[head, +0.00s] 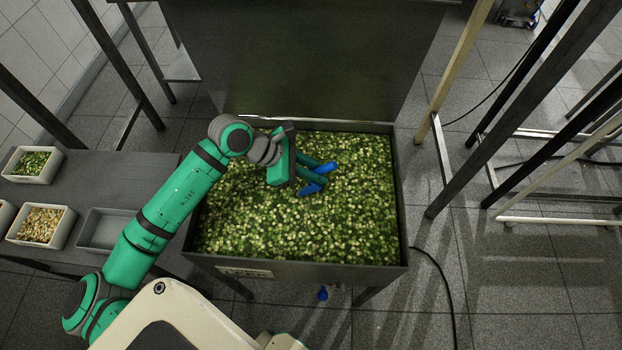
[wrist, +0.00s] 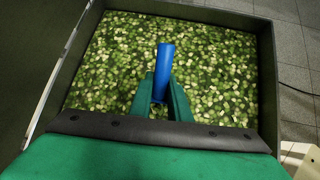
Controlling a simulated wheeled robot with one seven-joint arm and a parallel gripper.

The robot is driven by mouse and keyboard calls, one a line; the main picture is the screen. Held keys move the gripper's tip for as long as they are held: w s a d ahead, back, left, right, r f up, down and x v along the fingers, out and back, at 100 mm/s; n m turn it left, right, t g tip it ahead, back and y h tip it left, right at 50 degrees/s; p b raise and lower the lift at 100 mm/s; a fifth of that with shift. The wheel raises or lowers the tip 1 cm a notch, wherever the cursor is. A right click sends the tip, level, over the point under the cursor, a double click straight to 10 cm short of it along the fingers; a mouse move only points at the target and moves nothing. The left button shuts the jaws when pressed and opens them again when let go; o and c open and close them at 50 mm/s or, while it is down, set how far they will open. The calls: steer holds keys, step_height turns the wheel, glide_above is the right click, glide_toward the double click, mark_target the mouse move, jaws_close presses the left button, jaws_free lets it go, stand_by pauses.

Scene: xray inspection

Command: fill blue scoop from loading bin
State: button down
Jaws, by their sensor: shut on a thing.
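The loading bin (head: 402,215) is a large dark metal bin full of green and pale diced pieces (head: 250,215). My gripper (head: 316,174) reaches in over the back middle of the bin with its green fingers shut on the blue scoop (head: 311,190). Blue shows on both sides of the fingers in the head view. In the wrist view the scoop's blue handle (wrist: 165,58) stands between the fingertips (wrist: 161,92) against the diced pieces. The scoop's bowl is not clearly visible. I cannot tell whether it touches the pieces or holds any.
A grey side table (head: 130,170) at the left bears a tray of green pieces (head: 33,178), a tray of pale pieces (head: 41,240) and an empty grey tray (head: 104,244). A tall dark panel (head: 300,60) rises behind the bin. Metal frame posts stand at the right.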

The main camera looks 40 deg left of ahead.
mark_target(314, 170)
stand_by(0.4)
steer(key=shift+s+a, duration=0.25)
steer(key=shift+a, duration=0.05)
stand_by(0.5)
stand_by(0.5)
